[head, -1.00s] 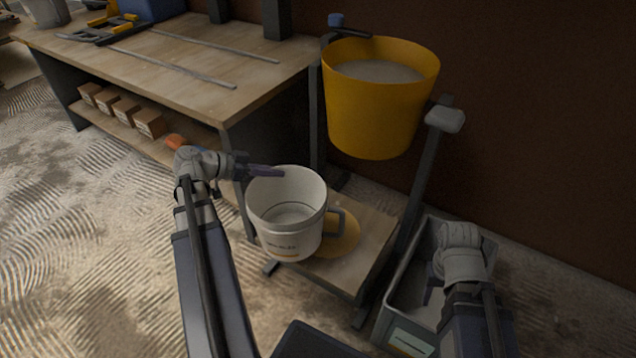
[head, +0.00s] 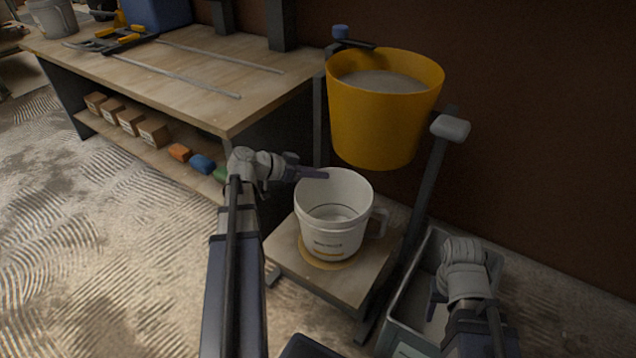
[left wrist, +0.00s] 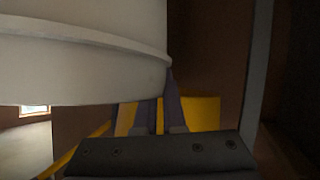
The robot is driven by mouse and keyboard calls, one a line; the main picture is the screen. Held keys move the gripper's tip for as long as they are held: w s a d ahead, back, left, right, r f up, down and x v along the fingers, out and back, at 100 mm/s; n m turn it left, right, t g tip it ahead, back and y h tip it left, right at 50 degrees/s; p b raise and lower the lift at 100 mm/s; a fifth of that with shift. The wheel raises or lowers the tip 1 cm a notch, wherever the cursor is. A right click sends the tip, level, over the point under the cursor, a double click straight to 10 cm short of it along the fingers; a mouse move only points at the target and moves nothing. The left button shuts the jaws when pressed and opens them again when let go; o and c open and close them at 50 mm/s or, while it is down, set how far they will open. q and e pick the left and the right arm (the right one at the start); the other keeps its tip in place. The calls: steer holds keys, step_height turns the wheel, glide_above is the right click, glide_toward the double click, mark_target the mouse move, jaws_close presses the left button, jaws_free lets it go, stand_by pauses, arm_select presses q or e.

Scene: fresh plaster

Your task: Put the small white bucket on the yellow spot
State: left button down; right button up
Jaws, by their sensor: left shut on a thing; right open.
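The small white bucket (head: 332,238) is upright over the low wooden platform, with its handle to the right. The yellow spot (head: 318,256) on that platform shows as a rim beneath and in front of the bucket, which hides the rest. I cannot tell whether the bucket touches it. My left gripper (head: 318,174) is shut on the bucket's rim at its upper left. In the left wrist view the bucket's wall (left wrist: 80,65) fills the upper left beside the fingers (left wrist: 160,105). My right gripper (head: 436,300) is open and empty over the grey crate.
A large yellow bucket (head: 375,125) of grey material hangs on a dark stand above and behind the platform (head: 345,283). The grey crate (head: 405,325) stands at the right. A workbench (head: 190,75) with several bricks and blocks below stands at the left.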

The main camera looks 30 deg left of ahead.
arm_select(q)
step_height(320, 180, down, 2)
steer(key=shift+f+b, duration=0.25)
steer(key=shift+b, duration=0.55)
steer(key=shift+r, duration=0.1)
arm_select(e)
step_height(320, 180, down, 2)
steer(key=shift+f, duration=0.15)
arm_select(q)
steer(key=c, duration=1.5)
jaws_free()
steer(key=o, duration=0.5)
arm_select(e)
steer(key=shift+f, duration=0.1)
